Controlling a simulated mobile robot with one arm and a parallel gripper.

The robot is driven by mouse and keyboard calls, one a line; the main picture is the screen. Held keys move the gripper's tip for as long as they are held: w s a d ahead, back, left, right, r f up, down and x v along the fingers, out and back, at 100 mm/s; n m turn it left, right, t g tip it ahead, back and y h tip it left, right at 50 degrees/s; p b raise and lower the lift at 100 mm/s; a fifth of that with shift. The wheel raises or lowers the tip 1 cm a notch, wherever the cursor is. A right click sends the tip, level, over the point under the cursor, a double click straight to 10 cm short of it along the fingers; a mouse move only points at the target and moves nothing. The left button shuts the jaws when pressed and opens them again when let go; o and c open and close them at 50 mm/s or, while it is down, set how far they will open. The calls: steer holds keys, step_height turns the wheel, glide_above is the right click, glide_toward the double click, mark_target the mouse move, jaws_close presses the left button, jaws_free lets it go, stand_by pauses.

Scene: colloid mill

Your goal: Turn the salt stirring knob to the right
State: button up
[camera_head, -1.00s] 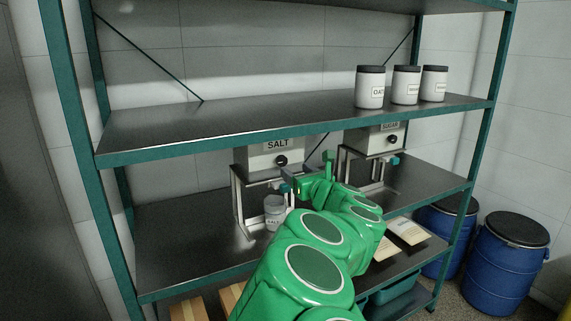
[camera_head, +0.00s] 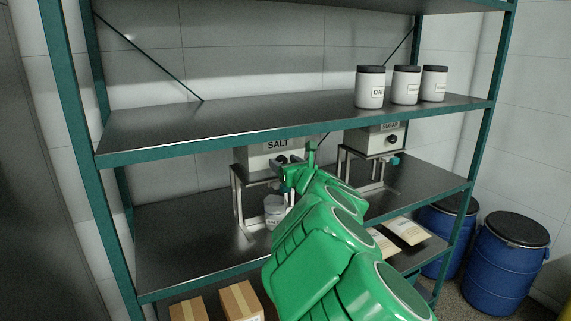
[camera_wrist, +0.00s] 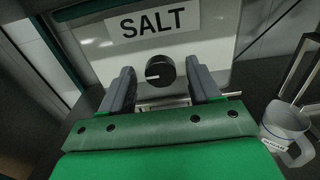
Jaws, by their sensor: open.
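The salt machine is a light box labelled SALT (camera_wrist: 155,22) on a metal stand, under the middle shelf in the head view (camera_head: 266,156). Its black round stirring knob (camera_wrist: 160,71) has a white mark pointing left in the wrist view. My gripper (camera_wrist: 163,88) is open, with one dark finger on each side of the knob in that view. Neither finger visibly touches it. In the head view my gripper (camera_head: 290,168) is in front of the salt machine and partly covers it.
A grey jug (camera_wrist: 286,125) stands at the right in the wrist view. The sugar machine (camera_head: 373,140) is to the right of the salt machine. The middle shelf edge (camera_head: 300,130) runs above; labelled jars (camera_head: 370,88) stand on it. Blue barrels (camera_head: 505,262) stand at right.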

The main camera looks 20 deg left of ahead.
steer(key=c, duration=1)
